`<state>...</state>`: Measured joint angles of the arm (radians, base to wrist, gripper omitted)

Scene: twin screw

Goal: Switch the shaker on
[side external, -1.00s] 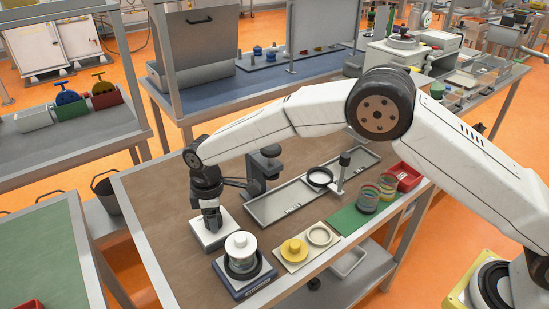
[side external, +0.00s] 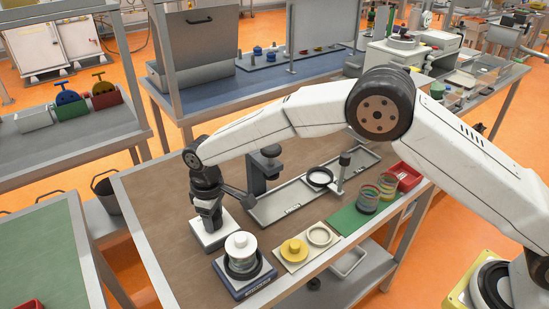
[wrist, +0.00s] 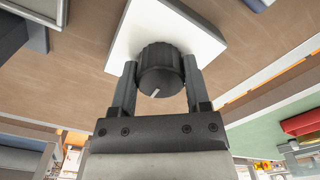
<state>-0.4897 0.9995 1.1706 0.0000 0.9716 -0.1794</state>
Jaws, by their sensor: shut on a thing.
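A white box (side external: 202,240) stands on the brown bench, with a round black knob (wrist: 160,70) on its top. The knob has a white pointer mark, seen in the wrist view near its lower edge and slanting toward lower left. My gripper (side external: 211,228) points down over the box. In the wrist view its two fingers (wrist: 160,72) are shut on the knob, one on each side. The box also shows there as a white plate (wrist: 205,42). The knob is mostly hidden by my gripper in the side view. Beside the box is a blue-based device (side external: 246,284) carrying a white lidded jar (side external: 240,246).
A beige board (side external: 292,264) with a yellow piece and a ring lies right of the jar. Behind are a dark stand (side external: 257,170) and a long grey tray (side external: 290,208). A green mat (side external: 347,222) and red bin (side external: 407,178) are farther right. The bench's left part is clear.

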